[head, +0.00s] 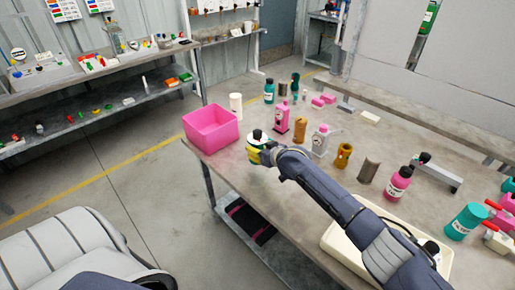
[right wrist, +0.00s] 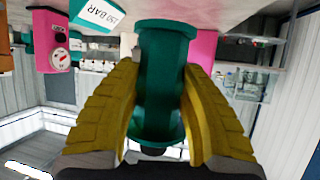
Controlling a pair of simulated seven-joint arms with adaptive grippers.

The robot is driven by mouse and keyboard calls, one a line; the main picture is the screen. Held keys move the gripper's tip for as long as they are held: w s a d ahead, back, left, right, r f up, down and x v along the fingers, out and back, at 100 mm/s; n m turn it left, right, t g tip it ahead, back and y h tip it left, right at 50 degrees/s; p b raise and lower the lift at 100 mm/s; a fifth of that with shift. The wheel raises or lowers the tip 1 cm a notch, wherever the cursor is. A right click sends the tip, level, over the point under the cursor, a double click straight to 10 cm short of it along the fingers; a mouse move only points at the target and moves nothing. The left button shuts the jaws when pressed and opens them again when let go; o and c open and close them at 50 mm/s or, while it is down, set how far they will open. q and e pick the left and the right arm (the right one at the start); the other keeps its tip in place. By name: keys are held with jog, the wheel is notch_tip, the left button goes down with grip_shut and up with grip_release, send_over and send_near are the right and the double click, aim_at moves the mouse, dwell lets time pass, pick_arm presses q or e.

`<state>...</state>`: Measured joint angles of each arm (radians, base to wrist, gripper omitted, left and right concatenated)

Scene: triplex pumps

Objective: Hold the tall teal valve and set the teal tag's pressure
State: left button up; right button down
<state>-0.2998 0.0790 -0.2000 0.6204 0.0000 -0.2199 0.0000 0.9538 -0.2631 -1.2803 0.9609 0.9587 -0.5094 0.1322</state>
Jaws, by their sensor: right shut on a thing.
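My right gripper (head: 255,150) is at the table's near left edge, beside the pink bin. In the right wrist view its yellow fingers are shut on a teal valve (right wrist: 162,80), one on each side of its body. My left gripper is not in view.
The pink bin (head: 212,128) stands at the table's left corner. A cream tray (head: 340,243) lies under my right arm.

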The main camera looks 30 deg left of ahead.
jog(key=shift+f, duration=2.7)
dwell(0.7)
